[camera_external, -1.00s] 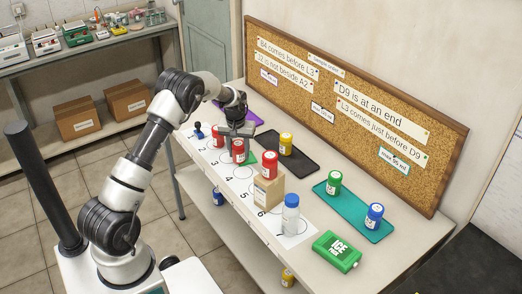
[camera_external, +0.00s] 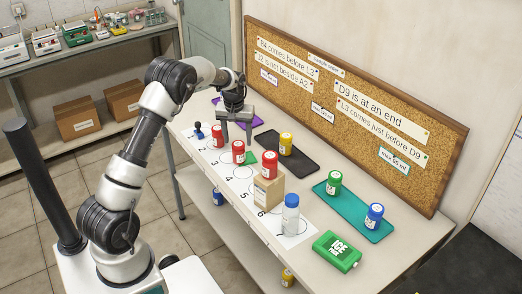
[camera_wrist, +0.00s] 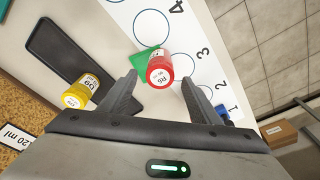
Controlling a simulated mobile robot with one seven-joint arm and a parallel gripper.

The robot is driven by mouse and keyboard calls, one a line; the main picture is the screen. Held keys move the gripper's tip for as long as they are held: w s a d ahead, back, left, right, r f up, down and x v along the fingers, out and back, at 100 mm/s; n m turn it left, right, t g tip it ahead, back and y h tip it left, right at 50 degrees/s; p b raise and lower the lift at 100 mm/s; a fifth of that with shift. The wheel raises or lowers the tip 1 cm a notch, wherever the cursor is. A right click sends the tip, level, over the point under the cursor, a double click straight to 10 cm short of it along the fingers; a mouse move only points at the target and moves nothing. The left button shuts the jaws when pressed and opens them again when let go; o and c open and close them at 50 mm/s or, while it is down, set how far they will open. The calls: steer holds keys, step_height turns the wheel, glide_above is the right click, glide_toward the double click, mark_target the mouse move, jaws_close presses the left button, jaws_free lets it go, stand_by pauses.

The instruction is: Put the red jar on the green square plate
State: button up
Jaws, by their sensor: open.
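A red jar (camera_external: 238,151) stands upright among the numbered circles, against or over the edge of the small green square plate (camera_external: 251,158). In the wrist view the red jar (camera_wrist: 159,71) overlaps the green plate (camera_wrist: 143,60); I cannot tell how much of its base is on it. My gripper (camera_external: 235,122) is open and empty, above and behind the jar. Other red jars stand to the left (camera_external: 218,136) and on a cardboard box (camera_external: 270,165).
A yellow jar (camera_external: 286,143) stands on a black tray (camera_external: 299,163). A teal tray (camera_external: 353,210) holds a green and a blue jar. A clear blue-capped bottle (camera_external: 291,214) and a green case (camera_external: 337,251) are near the front. A corkboard (camera_external: 350,110) backs the bench.

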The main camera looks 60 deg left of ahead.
steer(key=r, duration=0.4)
steer(key=shift+s+d+r, duration=0.25)
steer(key=shift+d+r, duration=0.2)
steer(key=shift+r, duration=0.1)
steer(key=s+d+r+m+t, duration=0.1)
steer(key=s+d+r+m, duration=0.1)
steer(key=s+d+r, duration=0.4)
steer(key=s+d+r+m+t, duration=0.1)
steer(key=s+d+r+m, duration=0.15)
steer(key=d+r, duration=0.75)
steer(key=s+d+m+t, duration=0.1)
steer(key=s+d+m, duration=0.1)
steer(key=s+d, duration=0.5)
steer(key=s+d+m+t+h, duration=0.1)
steer(key=s+d, duration=0.5)
steer(key=s, duration=0.6)
steer(key=shift+s+d+m, duration=0.35)
steer(key=shift+m, duration=0.4)
